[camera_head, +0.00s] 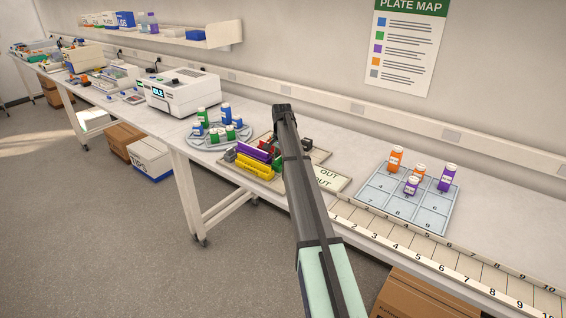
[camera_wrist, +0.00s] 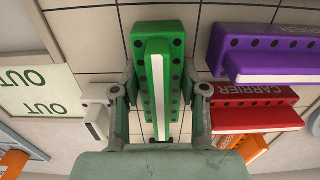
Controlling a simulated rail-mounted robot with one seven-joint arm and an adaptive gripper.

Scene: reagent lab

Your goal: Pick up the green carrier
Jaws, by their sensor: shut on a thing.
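The green carrier (camera_wrist: 141,58) is a long block with a row of dark holes and a white strip along its raised rib. In the wrist view it lies lengthwise between the two fingers of my gripper (camera_wrist: 160,92), which is shut on it. Whether the carrier touches the surface below cannot be told.
A red carrier (camera_wrist: 228,119) and a purple carrier (camera_wrist: 265,44) lie close on the right in the wrist view. A yellow carrier (camera_head: 252,168) is near them. An OUT sign (camera_wrist: 38,92) lies left. A round rack (camera_head: 196,140) with bottles and a numbered tray (camera_head: 397,211) flank the area.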

